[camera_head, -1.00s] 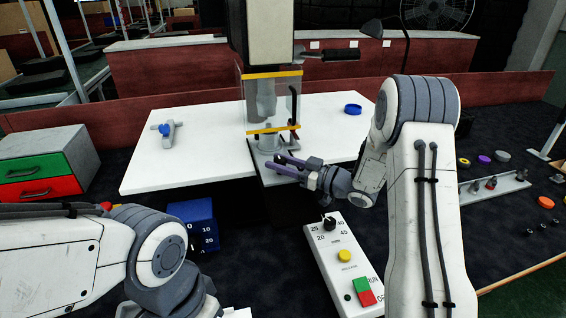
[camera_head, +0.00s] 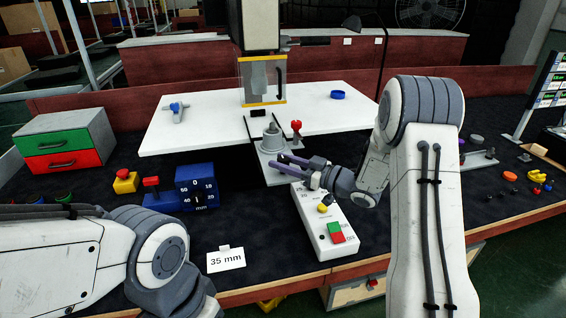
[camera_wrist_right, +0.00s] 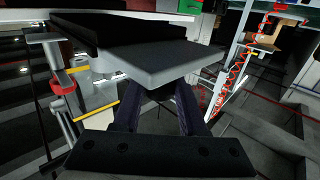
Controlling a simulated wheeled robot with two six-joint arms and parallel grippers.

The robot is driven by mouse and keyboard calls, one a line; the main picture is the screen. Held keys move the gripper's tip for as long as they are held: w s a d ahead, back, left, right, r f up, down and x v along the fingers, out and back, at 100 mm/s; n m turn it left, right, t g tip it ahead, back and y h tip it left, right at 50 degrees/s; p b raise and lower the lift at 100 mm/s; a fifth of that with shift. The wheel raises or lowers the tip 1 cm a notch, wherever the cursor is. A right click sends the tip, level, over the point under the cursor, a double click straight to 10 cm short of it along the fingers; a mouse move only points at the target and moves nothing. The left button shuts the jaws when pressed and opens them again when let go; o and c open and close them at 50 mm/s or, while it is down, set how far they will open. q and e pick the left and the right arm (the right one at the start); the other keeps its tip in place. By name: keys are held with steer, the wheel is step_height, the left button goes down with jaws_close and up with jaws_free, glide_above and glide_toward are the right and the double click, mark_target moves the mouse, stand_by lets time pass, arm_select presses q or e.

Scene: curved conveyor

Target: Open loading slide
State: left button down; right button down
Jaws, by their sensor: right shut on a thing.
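The loading slide (camera_head: 268,172) is a grey plate with a round metal fixture (camera_head: 274,138) and a red-knobbed piece (camera_head: 296,129) on it. It stands out in front of the press, clear of the transparent guard (camera_head: 263,85). My right gripper (camera_head: 280,163) is shut on the slide near its front end, its purple fingers reaching in from the right. In the right wrist view the grey slab of the slide (camera_wrist_right: 170,65) lies at the fingers, which hide part of the hold. My left arm shows at lower left, but its gripper is out of view.
A white control box (camera_head: 311,222) with red and green buttons stands just below my right gripper. A blue dial gauge (camera_head: 197,187) and a grey drawer cabinet (camera_head: 91,127) are to the left. The white tabletop (camera_head: 205,125) holds a small clamp-like part and a blue ring.

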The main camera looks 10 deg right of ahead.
steer(key=shift+s+a, duration=0.1)
steer(key=shift+s, duration=0.25)
steer(key=shift+c, duration=2.3)
jaws_free()
steer(key=shift+d, duration=0.2)
steer(key=shift+s+d, duration=0.3)
steer(key=b+v, duration=0.1)
steer(key=v, duration=0.8)
steer(key=shift+s, duration=0.25)
